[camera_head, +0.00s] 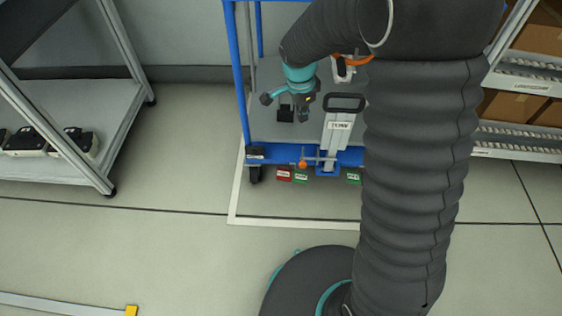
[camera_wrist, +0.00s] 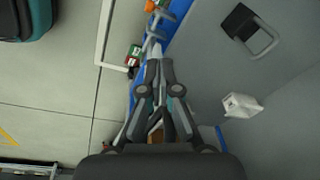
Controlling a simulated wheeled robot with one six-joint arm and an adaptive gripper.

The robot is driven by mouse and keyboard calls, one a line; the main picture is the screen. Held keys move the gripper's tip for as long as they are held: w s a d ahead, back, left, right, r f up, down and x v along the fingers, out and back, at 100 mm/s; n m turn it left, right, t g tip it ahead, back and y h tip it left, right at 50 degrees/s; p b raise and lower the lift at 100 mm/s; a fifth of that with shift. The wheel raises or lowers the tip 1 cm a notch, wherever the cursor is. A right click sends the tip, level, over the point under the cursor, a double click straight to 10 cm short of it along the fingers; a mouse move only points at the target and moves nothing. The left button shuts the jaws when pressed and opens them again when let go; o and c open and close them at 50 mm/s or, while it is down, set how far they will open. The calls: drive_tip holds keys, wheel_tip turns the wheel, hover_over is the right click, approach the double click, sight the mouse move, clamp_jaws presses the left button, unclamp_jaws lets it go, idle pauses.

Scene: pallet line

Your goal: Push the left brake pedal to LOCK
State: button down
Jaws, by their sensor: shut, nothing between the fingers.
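A blue-framed cart (camera_head: 350,156) stands beyond my arm. Low on its front, at the left, a red pedal (camera_head: 285,174) and a green pedal (camera_head: 301,177) sit side by side with small white labels. The pair also shows small in the wrist view, the green pedal (camera_wrist: 137,49) just beyond the fingertips. Another green pedal (camera_head: 354,177) is farther right, beside my arm, which hides what lies past it. My gripper (camera_head: 303,114) is shut and empty, above the cart's deck and higher than the pedals. In the wrist view its fingers (camera_wrist: 157,66) overlap the blue front beam; contact is not visible.
An orange knob (camera_head: 303,163) sits by the pedals. A pale upright with a black handle (camera_head: 343,103) stands right of the gripper. A caster (camera_head: 255,174) is at the left corner. A grey rack (camera_head: 75,105) stands left; shelves with boxes (camera_head: 515,108) right. Floor before the cart is open.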

sight(279, 173)
drive_tip(key=w+a+f+m, duration=0.1)
drive_tip(key=a+f+m, duration=0.1)
drive_tip(key=f, duration=0.7)
drive_tip(key=w+a+f+m+g+h, duration=0.1)
drive_tip(key=a+f, duration=0.4)
drive_tip(key=f, duration=0.5)
drive_tip(key=shift+w+m, duration=0.75)
drive_tip(key=shift+m, duration=0.45)
drive_tip(key=f, duration=0.8)
drive_tip(key=d+f, duration=0.1)
drive_tip(key=f, duration=0.3)
drive_tip(key=shift+d+f, duration=0.1)
drive_tip(key=shift+f, duration=0.8)
drive_tip(key=shift+a+f+b, duration=0.15)
drive_tip(key=shift+a+b, duration=0.05)
drive_tip(key=shift+b, duration=0.25)
drive_tip(key=a+f+b, duration=0.1)
drive_tip(key=b, duration=0.3)
drive_tip(key=shift+f, duration=0.15)
drive_tip(key=shift+r, duration=0.2)
